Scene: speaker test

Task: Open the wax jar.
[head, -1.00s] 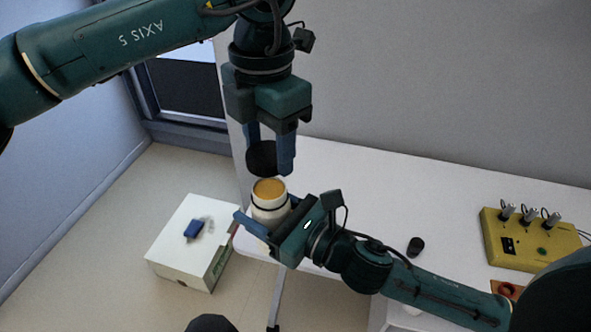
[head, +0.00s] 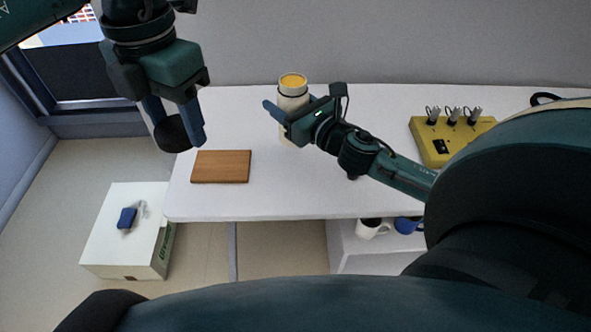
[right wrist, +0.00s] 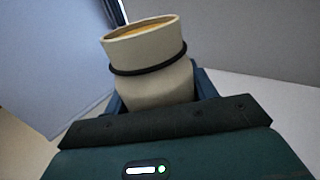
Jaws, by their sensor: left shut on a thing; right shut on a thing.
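The wax jar (head: 291,103) is a cream jar with a dark ring around it, and its top is open on yellow-orange wax. My right gripper (head: 290,112) is shut around its body over the white table; I cannot tell whether its base touches the table. In the right wrist view the jar (right wrist: 155,85) stands tilted between the fingers. My left gripper (head: 178,127) is shut on a black round lid (head: 171,136), held in the air to the left of the jar, apart from it, near the table's left edge.
A brown wooden board (head: 221,166) lies on the white table (head: 290,190) near its left end. A yellow box with knobs (head: 440,145) stands at the right. Mugs (head: 368,229) sit on a shelf below. A white box (head: 125,240) with a blue item stands on the floor at left.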

